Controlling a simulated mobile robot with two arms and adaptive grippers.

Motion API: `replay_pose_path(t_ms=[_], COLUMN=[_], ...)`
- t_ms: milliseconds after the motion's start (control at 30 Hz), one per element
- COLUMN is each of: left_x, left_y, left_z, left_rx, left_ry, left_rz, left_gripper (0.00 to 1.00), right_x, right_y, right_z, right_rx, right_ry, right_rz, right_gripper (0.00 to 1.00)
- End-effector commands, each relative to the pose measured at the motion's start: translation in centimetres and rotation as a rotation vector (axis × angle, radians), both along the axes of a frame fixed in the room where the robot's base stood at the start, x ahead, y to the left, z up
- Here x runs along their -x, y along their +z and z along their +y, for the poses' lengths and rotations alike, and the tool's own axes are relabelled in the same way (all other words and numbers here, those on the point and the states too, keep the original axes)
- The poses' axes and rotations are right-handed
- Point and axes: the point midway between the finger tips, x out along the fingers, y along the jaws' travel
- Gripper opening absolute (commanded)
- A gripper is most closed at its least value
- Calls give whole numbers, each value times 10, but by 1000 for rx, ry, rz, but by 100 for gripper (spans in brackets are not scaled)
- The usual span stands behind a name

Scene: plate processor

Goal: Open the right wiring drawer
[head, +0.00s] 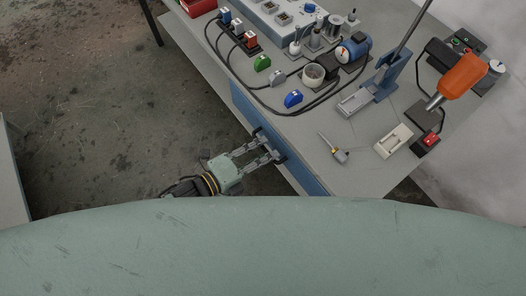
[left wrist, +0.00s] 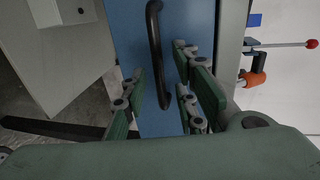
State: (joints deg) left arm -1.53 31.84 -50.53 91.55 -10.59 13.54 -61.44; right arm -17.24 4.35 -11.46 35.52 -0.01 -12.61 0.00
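The blue drawer front (head: 301,172) lies under the edge of the workbench and looks closed, with no gap that I can make out. Its black handle (left wrist: 154,40) is a long bar in the left wrist view, where the blue front (left wrist: 129,38) fills the middle. My left gripper (head: 269,147) reaches up to the front at the handle. Its fingers (left wrist: 162,85) are apart, one on each side of the handle's lower part. I see no clear contact with the bar. My right gripper is not in view.
The workbench top (head: 300,155) holds a blue drill stand (head: 385,80), an orange-handled tool (head: 462,76), a blue motor (head: 353,50) and cables. The floor (head: 130,130) left of the bench is clear. A grey cabinet (head: 10,170) stands at the far left.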

Motion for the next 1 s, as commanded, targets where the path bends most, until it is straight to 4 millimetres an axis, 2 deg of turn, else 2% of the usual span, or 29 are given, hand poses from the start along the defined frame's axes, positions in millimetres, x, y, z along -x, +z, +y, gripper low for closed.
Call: replay_pose_path(t_ms=[267,600,1000], left_x=[-1,-1,-1], left_y=[-1,-1,-1], left_z=[-2,-2,-2], left_rx=[1,0,0], left_ry=[0,0,0], left_rz=[1,2,2], left_gripper=[27,0,0], right_x=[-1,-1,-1], right_y=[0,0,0], right_z=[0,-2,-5], right_rx=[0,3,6], right_ry=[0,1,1], right_rz=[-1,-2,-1], right_gripper=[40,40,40])
